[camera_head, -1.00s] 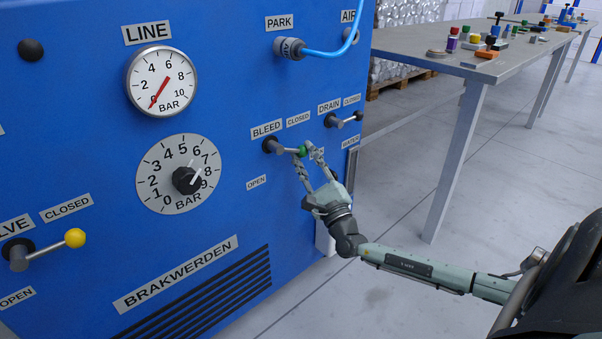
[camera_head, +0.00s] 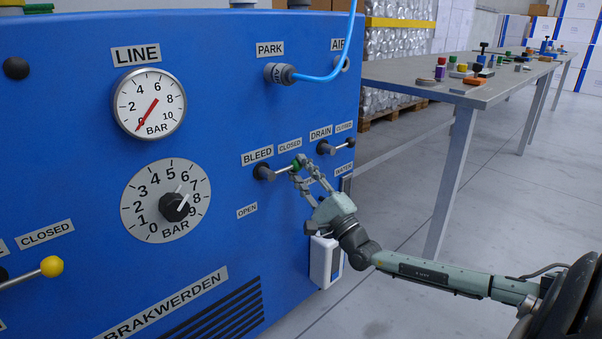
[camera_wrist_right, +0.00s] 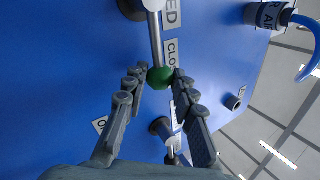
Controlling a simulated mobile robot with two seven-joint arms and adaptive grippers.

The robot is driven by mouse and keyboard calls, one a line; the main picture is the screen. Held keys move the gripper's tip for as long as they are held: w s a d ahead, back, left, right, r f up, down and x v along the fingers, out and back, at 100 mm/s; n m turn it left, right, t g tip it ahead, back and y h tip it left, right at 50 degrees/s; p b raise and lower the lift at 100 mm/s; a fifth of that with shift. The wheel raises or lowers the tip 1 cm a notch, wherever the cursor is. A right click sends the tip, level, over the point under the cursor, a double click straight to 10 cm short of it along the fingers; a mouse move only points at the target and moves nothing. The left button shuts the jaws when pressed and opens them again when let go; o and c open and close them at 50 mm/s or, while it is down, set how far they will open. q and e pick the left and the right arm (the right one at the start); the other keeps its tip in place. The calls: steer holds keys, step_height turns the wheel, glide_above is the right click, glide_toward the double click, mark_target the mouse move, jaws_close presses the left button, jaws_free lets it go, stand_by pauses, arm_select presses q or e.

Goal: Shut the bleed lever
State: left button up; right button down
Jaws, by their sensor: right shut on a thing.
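The bleed lever (camera_head: 281,168) is a grey bar with a green knob (camera_head: 298,162), mounted on the blue panel between the BLEED and OPEN labels at its left. It points right and slightly up, its knob just below the CLOSED label (camera_head: 290,145). My right gripper (camera_head: 299,172) reaches in from the lower right and is shut on the green knob. In the right wrist view the knob (camera_wrist_right: 160,78) sits between the two fingertips, with the bar (camera_wrist_right: 155,42) running up from it. My left gripper is not in view.
The drain lever (camera_head: 340,147), with a black knob, is close by on the right. A blue hose (camera_head: 325,77) loops above. A white box (camera_head: 325,262) hangs below my gripper. A grey table (camera_head: 440,82) with small parts stands at the right.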

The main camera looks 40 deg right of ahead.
steer(key=c, duration=1.2)
jaws_free()
steer(key=v, duration=1.2)
steer(key=shift+a, duration=0.1)
